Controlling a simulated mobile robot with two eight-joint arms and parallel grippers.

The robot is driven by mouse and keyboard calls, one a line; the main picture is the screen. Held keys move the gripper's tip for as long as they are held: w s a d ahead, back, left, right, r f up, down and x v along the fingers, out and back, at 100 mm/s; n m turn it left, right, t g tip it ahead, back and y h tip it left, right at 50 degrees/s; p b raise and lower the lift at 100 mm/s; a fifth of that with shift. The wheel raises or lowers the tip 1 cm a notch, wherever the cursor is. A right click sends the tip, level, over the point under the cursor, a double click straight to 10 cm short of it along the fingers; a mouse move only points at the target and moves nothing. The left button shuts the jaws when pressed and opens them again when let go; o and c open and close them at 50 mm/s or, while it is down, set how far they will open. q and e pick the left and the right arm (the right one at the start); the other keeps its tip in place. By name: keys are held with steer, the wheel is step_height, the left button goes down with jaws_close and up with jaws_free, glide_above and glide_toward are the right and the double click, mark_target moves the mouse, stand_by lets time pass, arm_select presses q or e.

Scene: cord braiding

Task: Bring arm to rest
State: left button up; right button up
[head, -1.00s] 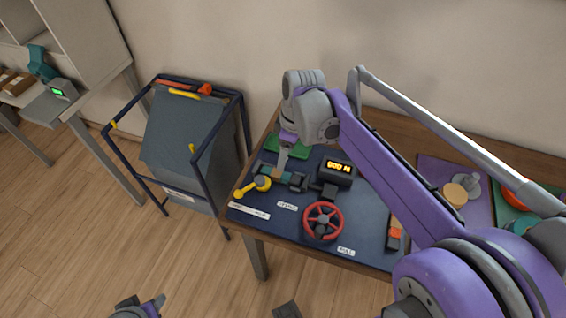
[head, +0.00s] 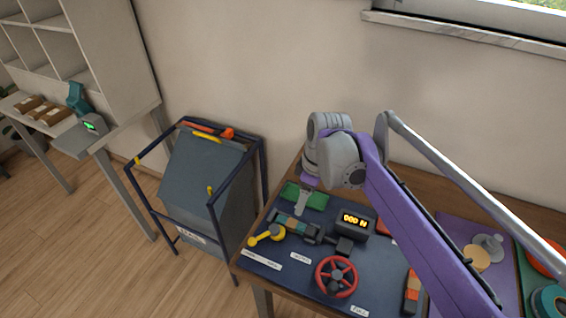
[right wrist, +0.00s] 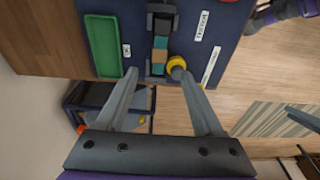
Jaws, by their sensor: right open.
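My right arm, purple and grey, comes in from the right in the head view and reaches over the dark blue board (head: 300,268). My right gripper (head: 301,203) points down above the board's far left part, in front of the green tray (head: 318,201). In the right wrist view my right gripper (right wrist: 157,72) is open, its two fingers spread and nothing between their tips. Behind them are the green tray (right wrist: 101,45), a dark clamp-like part with teal and tan pieces (right wrist: 160,52) and a yellow knob (right wrist: 176,64). My left gripper does not show clearly.
The board also bears a red wheel (head: 337,277), a display box (head: 354,221) and a yellow lever (head: 267,236). A framed dark bin (head: 200,172) stands left of the table. Open floor lies in front of the bin.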

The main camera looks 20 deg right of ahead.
steer(key=shift+s, duration=0.1)
steer(key=s+a+f+m+t+p, duration=0.2)
steer(key=s+a+m, duration=0.2)
steer(key=s, duration=0.3)
steer(key=s+a+f+m+t+h+p, duration=0.1)
steer(key=s+a+f+m+t+p, duration=0.1)
steer(key=s, duration=0.5)
steer(key=shift+a+m+p, duration=0.65)
steer(key=shift+a+m, duration=0.35)
